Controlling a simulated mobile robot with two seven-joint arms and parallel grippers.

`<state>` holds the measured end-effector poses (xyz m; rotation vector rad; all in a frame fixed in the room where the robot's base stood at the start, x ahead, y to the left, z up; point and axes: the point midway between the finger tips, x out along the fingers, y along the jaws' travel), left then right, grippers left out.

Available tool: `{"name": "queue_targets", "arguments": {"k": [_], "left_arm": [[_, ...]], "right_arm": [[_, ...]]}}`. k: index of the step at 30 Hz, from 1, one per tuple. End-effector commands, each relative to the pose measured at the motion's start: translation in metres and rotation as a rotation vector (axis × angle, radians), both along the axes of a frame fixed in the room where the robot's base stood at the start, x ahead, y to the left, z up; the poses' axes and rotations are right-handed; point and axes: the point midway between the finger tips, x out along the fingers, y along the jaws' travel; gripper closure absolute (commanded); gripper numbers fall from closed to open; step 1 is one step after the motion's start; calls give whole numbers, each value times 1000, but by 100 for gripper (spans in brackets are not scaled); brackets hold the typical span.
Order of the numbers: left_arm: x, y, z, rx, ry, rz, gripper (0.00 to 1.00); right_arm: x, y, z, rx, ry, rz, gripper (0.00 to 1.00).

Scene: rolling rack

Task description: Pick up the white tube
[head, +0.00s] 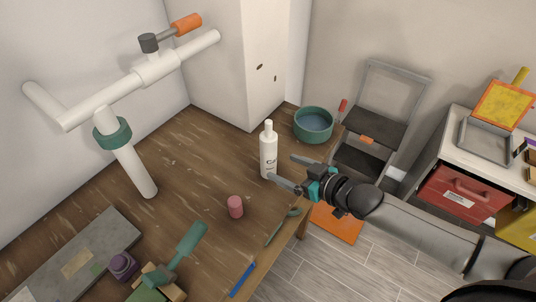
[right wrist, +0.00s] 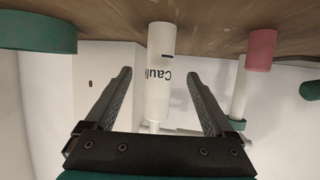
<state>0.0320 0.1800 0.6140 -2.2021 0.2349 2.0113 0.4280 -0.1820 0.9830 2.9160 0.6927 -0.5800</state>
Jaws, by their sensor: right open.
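The white tube (head: 269,155) stands upright on the wooden workbench, with a narrow nozzle on top and dark lettering on its side. It also shows in the right wrist view (right wrist: 160,60), upside down there, with part of the word "Caulk" readable. My right gripper (head: 282,167) is open just to the right of the tube, its fingers spread and pointing toward it. In the right wrist view the tube appears in the gap between the two fingers (right wrist: 160,75); nothing is gripped. My left gripper is not in view.
A teal bowl (head: 313,125) stands behind the gripper. A pink cylinder (head: 235,206) stands in front of the tube. A white pipe frame (head: 130,165) rises at left. A teal-handled tool (head: 188,243) and blue stick (head: 243,280) lie nearer. Bench left of the tube is clear.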

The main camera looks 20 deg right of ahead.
Motion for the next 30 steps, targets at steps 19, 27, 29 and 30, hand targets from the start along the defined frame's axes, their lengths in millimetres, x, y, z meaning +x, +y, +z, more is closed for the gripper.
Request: {"name": "queue_targets", "arguments": {"k": [19, 27, 29, 30], "left_arm": [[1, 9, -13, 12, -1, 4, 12], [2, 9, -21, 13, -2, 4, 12], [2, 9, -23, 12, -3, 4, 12], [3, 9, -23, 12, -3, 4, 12]], "right_arm": [[52, 26, -24, -1, 0, 0, 12], [81, 40, -37, 0, -2, 0, 12], [85, 42, -39, -2, -1, 1, 12], [87, 43, -40, -2, -1, 1, 12]]}}
